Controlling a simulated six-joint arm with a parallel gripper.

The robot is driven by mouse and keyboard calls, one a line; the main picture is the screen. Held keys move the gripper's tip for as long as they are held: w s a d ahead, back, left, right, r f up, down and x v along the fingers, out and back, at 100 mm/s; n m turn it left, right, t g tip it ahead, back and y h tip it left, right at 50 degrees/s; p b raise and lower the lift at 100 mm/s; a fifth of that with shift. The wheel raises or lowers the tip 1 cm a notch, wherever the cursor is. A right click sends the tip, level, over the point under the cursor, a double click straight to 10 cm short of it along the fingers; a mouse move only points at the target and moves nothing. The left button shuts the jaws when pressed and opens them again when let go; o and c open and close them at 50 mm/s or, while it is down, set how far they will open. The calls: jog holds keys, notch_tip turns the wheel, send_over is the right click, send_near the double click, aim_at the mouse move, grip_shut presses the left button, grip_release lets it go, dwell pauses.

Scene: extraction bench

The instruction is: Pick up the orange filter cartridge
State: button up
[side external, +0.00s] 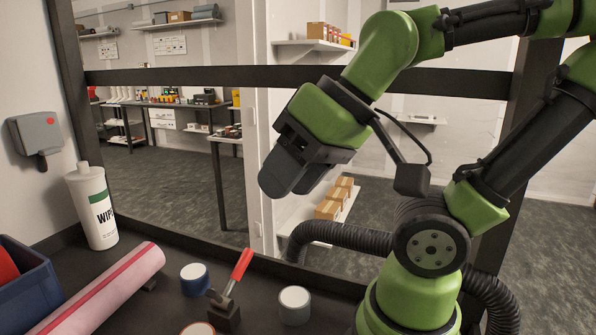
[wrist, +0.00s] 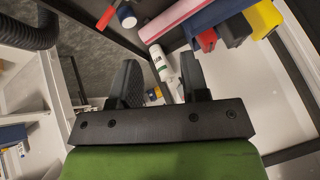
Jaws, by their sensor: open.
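The orange filter cartridge (side external: 198,329) shows only as a pale top with an orange rim, cut off by the bottom edge of the side view. I cannot make it out in the wrist view. My gripper (side external: 292,176) is raised well above the bench, up and to the right of the cartridge in the side view. Its two dark fingers are apart with nothing between them, as the wrist view also shows (wrist: 161,88).
A blue cartridge (side external: 194,280), a grey cartridge (side external: 294,306) and a red-handled clamp (side external: 236,275) stand near the orange one. A pink roll (side external: 105,290), a blue bin (side external: 35,290) and a white wipes bottle (side external: 93,208) are at left. A dark frame bar (side external: 300,77) crosses behind.

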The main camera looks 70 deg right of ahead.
jog(key=o, duration=0.3)
jog(key=shift+s+d+r+m+t, duration=0.2)
jog(key=shift+s+r+m+t, duration=0.1)
jog(key=shift+m, duration=0.1)
jog(key=o, duration=0.3)
jog(key=shift+o, duration=0.2)
jog(key=shift+w, duration=0.1)
